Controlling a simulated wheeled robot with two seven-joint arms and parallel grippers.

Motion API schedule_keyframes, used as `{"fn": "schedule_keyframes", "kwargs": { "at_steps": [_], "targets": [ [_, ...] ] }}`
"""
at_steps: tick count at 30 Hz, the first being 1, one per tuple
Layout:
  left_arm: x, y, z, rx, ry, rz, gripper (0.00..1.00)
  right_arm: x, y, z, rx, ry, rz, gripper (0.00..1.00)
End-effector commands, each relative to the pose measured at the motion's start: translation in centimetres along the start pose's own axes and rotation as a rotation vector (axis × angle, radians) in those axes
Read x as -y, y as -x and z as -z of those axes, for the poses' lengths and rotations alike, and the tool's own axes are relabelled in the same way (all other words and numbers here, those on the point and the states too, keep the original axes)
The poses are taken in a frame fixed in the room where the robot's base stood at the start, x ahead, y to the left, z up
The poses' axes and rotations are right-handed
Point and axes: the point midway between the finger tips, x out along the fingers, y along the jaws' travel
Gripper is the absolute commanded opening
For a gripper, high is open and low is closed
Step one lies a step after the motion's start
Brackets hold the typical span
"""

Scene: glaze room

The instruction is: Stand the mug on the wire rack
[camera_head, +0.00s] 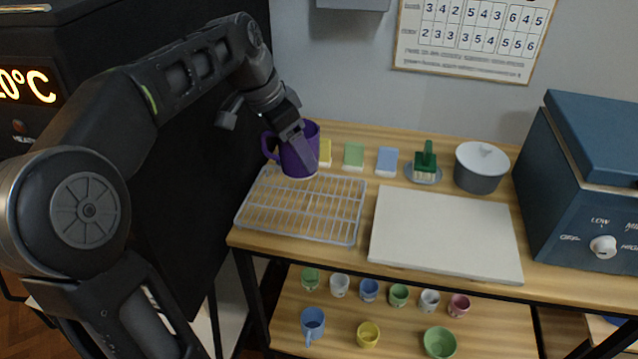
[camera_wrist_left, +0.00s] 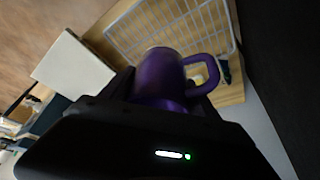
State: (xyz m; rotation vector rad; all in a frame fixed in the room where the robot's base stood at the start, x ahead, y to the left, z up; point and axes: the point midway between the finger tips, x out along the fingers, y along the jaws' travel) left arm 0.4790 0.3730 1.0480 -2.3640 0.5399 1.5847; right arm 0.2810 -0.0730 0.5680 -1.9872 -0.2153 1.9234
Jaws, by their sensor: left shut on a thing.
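A purple mug (camera_head: 299,158) with its handle to the left is upright at the back of the wire rack (camera_head: 335,207). My left gripper (camera_head: 301,148) is shut on the mug from above and in front of its wall. The mug's base overlaps the rack's back edge in the head view; I cannot tell whether it touches the wires. In the left wrist view the mug (camera_wrist_left: 158,78) sits between the fingers, with the rack (camera_wrist_left: 128,38) behind it. The rest of the rack is empty. My right gripper is not in view.
A pale board (camera_head: 445,235) lies right of the rack. Small test tiles (camera_head: 354,156), a green brush (camera_head: 425,160) and a lidded grey pot (camera_head: 481,168) stand behind it. A blue box (camera_head: 590,190) is at right, a dark kiln at left. Cups fill the lower shelf (camera_head: 400,330).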

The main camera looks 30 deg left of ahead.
Motion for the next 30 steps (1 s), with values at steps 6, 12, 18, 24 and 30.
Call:
{"fn": "schedule_keyframes", "kwargs": {
  "at_steps": [6,12,18,24,30],
  "targets": [
    [0.0,0.1,0.0,0.0,-0.004,0.0,0.16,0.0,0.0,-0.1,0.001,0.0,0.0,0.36],
    [0.0,-0.7,-0.3,0.003,-0.003,-0.002,0.16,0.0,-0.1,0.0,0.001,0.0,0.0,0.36],
    [0.0,-3.9,-1.7,0.004,-0.002,-0.002,0.16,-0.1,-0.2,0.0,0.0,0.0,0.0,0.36],
    [0.1,-5.8,-2.4,0.002,-0.004,0.0,0.16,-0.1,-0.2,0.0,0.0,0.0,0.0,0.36],
    [0.1,-5.8,-2.4,0.001,-0.004,0.0,0.16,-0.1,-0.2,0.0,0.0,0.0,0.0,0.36]
  ]
}}
